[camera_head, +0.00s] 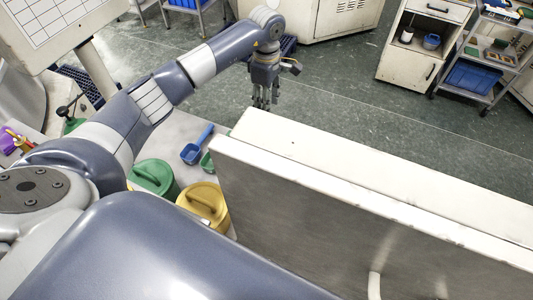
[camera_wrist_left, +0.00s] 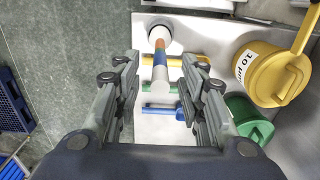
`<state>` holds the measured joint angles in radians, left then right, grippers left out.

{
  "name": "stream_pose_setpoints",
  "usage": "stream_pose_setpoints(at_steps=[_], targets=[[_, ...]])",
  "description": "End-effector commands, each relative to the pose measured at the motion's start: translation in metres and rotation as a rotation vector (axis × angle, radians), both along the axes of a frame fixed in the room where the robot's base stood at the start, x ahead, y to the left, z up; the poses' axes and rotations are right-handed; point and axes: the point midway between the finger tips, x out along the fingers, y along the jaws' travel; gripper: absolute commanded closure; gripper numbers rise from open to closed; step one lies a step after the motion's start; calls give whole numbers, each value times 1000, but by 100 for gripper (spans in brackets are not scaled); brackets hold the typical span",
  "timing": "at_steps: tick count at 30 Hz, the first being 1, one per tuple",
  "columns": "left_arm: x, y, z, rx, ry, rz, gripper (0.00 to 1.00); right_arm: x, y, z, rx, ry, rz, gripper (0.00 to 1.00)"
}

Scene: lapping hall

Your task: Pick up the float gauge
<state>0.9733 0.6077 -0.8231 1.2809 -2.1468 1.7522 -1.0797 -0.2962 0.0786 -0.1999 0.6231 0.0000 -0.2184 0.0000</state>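A banded tube in white, orange and blue, which I take to be the float gauge (camera_wrist_left: 160,62), shows in the left wrist view. It appears between the fingertips, with no clear contact. I cannot tell whether it stands or lies. In the head view I cannot make it out; the white panel hides part of that area. My left gripper (camera_head: 264,102) hangs pointing down just beyond the panel's far corner. In the left wrist view (camera_wrist_left: 160,75) its fingers are spread wide apart. My right gripper is not in view.
A pale panel (camera_head: 340,215) rises close by at the right. A yellow lidded container (camera_head: 205,203), a green one (camera_head: 153,178) and a blue scoop (camera_head: 197,148) are on the grey worktop (camera_head: 183,126). A cabinet (camera_head: 411,62) stands across open floor (camera_head: 400,120).

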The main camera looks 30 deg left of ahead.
Motion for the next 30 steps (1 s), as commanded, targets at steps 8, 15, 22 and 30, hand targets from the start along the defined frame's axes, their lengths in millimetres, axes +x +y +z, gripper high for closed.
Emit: stream_pose_setpoints(at_steps=[8, 15, 22, 30], targets=[[0, 0, 0, 0, 0, 0, 87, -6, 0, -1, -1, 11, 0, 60], [0, 0, 1, 0, -1, 0, 100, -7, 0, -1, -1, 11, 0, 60], [1, 0, 1, 0, -2, 0, 100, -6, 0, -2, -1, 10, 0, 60], [2, 0, 20, 0, -5, 1, 100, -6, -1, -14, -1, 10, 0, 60]])
